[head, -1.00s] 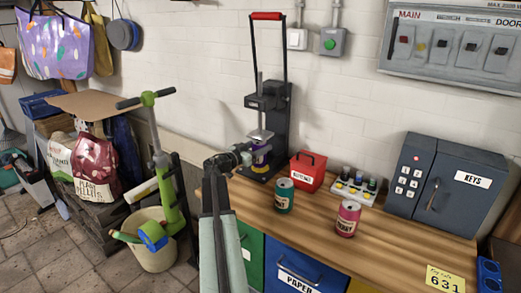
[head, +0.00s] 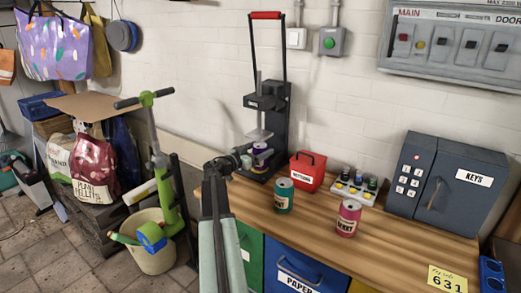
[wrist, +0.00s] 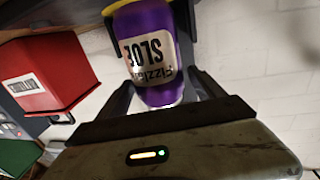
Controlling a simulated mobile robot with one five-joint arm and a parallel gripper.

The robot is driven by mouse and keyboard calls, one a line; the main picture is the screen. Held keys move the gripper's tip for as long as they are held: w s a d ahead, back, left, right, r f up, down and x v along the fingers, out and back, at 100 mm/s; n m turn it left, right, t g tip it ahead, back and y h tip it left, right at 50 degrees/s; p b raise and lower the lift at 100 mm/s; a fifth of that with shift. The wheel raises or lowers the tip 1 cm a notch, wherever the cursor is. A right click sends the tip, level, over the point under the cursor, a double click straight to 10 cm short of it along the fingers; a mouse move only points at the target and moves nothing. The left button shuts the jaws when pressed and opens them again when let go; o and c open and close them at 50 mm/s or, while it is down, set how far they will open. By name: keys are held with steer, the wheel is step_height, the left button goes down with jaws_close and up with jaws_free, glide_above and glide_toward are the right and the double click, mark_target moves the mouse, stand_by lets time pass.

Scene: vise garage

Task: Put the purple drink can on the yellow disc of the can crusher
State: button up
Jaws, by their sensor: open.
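The purple drink can (wrist: 148,48), with a pale label, stands at the can crusher (head: 272,105). In the head view the can (head: 261,156) is small and partly hidden, below the crusher's raised pressing plate. A yellow edge (wrist: 109,8) shows at the can's far end in the wrist view, and the can appears to rest on that yellow disc. My gripper (wrist: 163,92) is open, with one dark finger on each side of the can. In the head view my gripper (head: 245,160) is just left of the can.
A red batteries box (head: 307,171) stands right of the crusher. A teal can (head: 284,196) and a pink can (head: 348,217) stand on the wooden bench (head: 400,245). A battery tray (head: 354,188) and a grey key cabinet (head: 447,185) are farther right. The crusher's red-handled lever (head: 266,15) is up.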

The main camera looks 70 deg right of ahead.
steer(key=v, duration=1.1)
steer(key=shift+a, duration=0.25)
steer(key=shift+w, duration=0.1)
